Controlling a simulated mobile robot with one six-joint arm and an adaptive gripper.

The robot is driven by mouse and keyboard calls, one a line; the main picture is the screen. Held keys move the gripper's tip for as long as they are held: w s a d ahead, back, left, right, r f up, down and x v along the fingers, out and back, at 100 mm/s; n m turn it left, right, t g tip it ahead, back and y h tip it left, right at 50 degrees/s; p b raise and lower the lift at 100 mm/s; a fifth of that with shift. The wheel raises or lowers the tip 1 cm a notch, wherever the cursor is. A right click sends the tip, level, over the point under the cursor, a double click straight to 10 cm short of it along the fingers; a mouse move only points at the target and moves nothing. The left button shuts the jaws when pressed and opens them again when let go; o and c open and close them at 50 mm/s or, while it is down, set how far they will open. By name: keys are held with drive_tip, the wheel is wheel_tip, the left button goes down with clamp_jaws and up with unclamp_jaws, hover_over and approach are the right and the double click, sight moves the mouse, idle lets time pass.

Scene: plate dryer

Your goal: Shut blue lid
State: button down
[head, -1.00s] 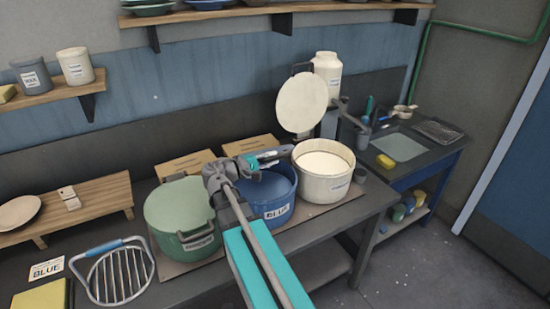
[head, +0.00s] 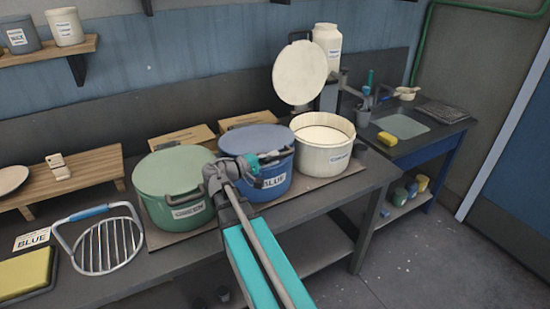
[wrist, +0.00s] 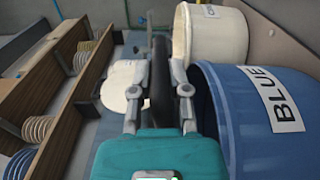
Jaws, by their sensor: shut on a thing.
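The blue pot (head: 268,180) stands on the bench with a "BLUE" label on its side. The blue lid (head: 255,138) lies over its mouth and looks nearly level; whether its rim is fully seated is hard to tell. My gripper (head: 268,157) is at the lid's front edge, just above the label. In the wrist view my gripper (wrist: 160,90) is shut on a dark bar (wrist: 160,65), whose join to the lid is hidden. The pot's blue side (wrist: 240,100) is close on the right there.
A lidded green pot (head: 172,175) stands close on the left. An open cream pot (head: 323,155) stands on the right, its lid (head: 300,72) raised. Cardboard boxes (head: 182,136) are behind. A wire rack (head: 107,243) is at the front left.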

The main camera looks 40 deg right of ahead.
drive_tip(key=shift+s+f+b, duration=0.1)
drive_tip(key=shift+f+b, duration=0.25)
drive_tip(key=shift+f, duration=0.25)
drive_tip(key=c, duration=0.6)
unclamp_jaws()
drive_tip(key=shift+a, duration=0.2)
drive_tip(key=w+a, duration=0.1)
drive_tip(key=a, duration=0.6)
drive_tip(key=shift+a, duration=0.2)
